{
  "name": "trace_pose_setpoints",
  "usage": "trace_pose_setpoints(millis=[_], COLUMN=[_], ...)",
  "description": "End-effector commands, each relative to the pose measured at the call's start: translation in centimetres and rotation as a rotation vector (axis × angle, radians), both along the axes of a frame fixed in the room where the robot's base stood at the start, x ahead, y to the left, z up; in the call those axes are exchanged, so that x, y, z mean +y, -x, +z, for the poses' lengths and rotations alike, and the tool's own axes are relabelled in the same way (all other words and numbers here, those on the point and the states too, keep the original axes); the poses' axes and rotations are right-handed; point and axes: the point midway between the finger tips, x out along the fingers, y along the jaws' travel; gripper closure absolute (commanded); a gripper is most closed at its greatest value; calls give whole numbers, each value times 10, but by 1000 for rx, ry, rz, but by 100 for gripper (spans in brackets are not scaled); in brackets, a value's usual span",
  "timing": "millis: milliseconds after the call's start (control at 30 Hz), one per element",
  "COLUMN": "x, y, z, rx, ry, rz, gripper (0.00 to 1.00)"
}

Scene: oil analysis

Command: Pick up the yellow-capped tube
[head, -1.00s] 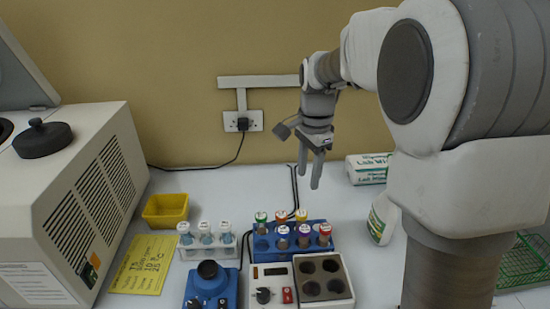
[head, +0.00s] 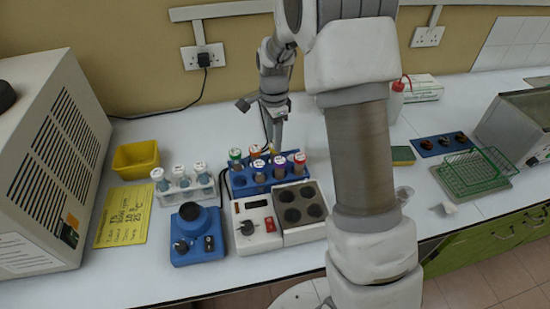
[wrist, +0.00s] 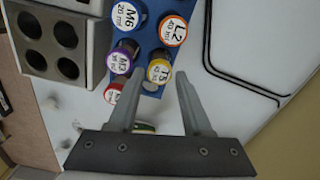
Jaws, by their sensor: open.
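The yellow-capped tube (wrist: 159,71) stands in the blue rack (wrist: 148,42) in the wrist view, its labelled cap facing the camera. My gripper (wrist: 163,76) is open and empty, with one finger to each side of the yellow cap as seen from the wrist. I cannot tell how far the fingertips are above the cap. In the head view my gripper (head: 276,143) points down at the back of the rack (head: 240,183), and it largely hides the yellow cap.
Close neighbours are an orange-capped tube (wrist: 172,32), a purple-capped tube (wrist: 119,63) and a red-capped tube (head: 299,158). A grey four-hole block (head: 301,204) is in front of the rack. A white rack of tubes (head: 187,192) stands left. Black cables lie behind.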

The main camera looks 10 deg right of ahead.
Motion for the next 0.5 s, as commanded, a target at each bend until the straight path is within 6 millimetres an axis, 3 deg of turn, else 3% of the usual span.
trace_pose_setpoints(millis=[167,500], x=[-1,-4], y=[0,0], z=[-11,-55], rx=[1,2], ry=[0,0], rz=[-1,0], gripper=[51,51])
